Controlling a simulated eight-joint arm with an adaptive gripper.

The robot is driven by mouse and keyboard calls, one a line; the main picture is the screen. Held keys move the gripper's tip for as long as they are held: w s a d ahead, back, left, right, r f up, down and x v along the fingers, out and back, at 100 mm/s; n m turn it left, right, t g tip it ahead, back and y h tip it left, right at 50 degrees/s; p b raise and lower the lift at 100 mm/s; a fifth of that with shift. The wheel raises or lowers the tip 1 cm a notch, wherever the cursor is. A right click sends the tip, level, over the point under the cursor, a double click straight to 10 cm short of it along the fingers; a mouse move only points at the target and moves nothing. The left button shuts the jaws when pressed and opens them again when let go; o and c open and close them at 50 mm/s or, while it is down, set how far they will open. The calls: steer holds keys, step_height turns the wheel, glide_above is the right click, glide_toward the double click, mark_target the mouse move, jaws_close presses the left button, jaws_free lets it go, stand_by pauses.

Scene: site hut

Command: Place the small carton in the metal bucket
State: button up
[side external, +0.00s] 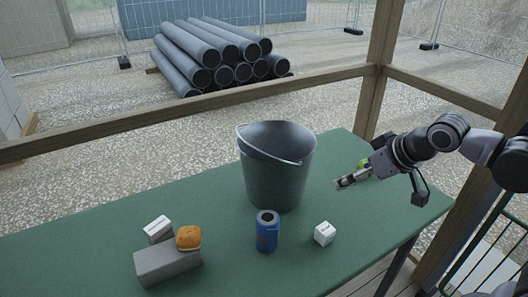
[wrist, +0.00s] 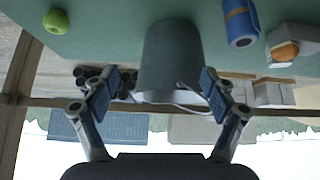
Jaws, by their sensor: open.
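A small white carton (side external: 325,233), cube-shaped with dark print, stands on the green table near its front right edge. I do not see it in the wrist view. The dark grey metal bucket (side external: 275,178) stands upright near the table's middle, its handle lowered across the front of the rim. Its inside floor is hidden. The bucket also shows in the wrist view (wrist: 172,50), between my fingers. My gripper (side external: 343,183) is open and empty, above the table to the right of the bucket and above and behind the carton. It also shows in the wrist view (wrist: 159,84).
At left are a grey block (side external: 168,265), an orange rounded thing (side external: 188,238) and another white box (side external: 157,230). A green apple (wrist: 56,21) lies right of the bucket, partly behind my gripper. The table's left back is clear.

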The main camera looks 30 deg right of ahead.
steer(key=w+a+n, duration=0.1)
steer(key=w+a, duration=0.6)
steer(key=a, duration=0.1)
steer(key=n+t+y, duration=0.2)
steer(key=n+y, duration=0.1)
steer(key=y, duration=0.1)
glide_toward(160, 227)
steer(key=shift+s+r, duration=0.55)
steer(key=shift+s, duration=0.2)
steer(key=shift+a+f, duration=0.2)
steer(key=x, duration=0.5)
steer(key=shift+w+f, duration=0.1)
steer(key=shift+d+x, duration=0.15)
steer(key=shift+x, duration=1.2)
steer(key=shift+d+x, duration=0.2)
steer(key=shift+x, duration=1.1)
steer(key=shift+w, duration=0.2)
